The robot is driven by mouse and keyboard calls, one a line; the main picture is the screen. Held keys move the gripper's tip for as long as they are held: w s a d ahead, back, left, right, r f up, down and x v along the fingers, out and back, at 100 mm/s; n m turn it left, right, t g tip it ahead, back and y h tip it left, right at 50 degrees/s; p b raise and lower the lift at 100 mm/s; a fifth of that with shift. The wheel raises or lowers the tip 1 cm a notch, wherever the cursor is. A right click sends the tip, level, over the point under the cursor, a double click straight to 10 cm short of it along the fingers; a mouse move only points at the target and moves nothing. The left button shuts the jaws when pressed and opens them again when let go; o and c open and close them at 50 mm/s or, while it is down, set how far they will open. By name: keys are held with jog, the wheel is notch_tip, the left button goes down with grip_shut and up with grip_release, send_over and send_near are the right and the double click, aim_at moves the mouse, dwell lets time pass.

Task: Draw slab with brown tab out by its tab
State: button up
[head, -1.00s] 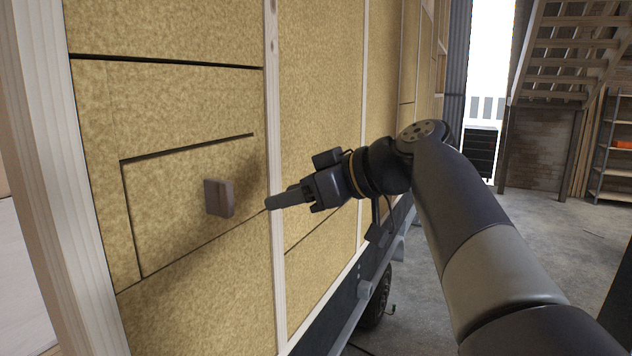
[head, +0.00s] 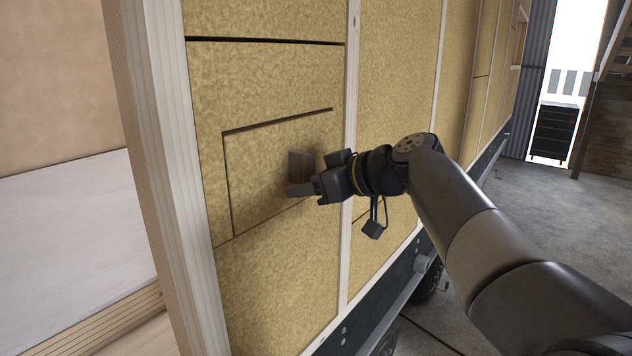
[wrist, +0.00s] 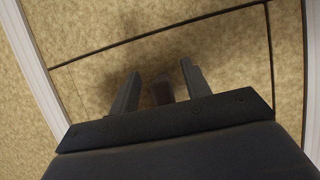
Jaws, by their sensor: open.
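The slab (head: 255,175) is a yellow-brown insulation panel set in the wall bay, with dark gaps along its top and left edges. Its brown tab (head: 301,163) stands out from its face toward the right. My gripper (head: 300,190) is open, just in front of and slightly below the tab in the head view, and partly covers it. In the wrist view, the tab (wrist: 162,92) shows between the two spread fingers of my gripper (wrist: 157,85). I cannot tell whether a finger touches it. The slab (wrist: 215,70) fills much of that view.
A pale wooden stud (head: 348,150) runs just right of the slab, and a thicker post (head: 165,170) stands to its left. More insulation lies above and below. A trailer wheel (head: 428,285) shows low on the right. The concrete floor (head: 540,210) at right is open.

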jog(key=shift+c, duration=0.5)
grip_shut()
jog(key=shift+r, duration=0.1)
dwell(0.4)
jog(key=shift+d+b, duration=0.1)
jog(key=shift+b, duration=0.25)
jog(key=s+d+b, duration=0.3)
jog(key=s+d, duration=0.1)
jog(key=d, duration=0.1)
jog(key=shift+s+d+b, duration=0.3)
jog(key=shift+d, duration=0.1)
dwell(0.9)
dwell(0.4)
jog(key=shift+s+d+b, duration=0.5)
jog(key=shift+s+d, duration=0.45)
jog(key=shift+d, duration=0.25)
jog(key=shift+s+d+b, duration=0.5)
jog(key=shift+s+d, duration=0.4)
jog(key=shift+d, duration=0.25)
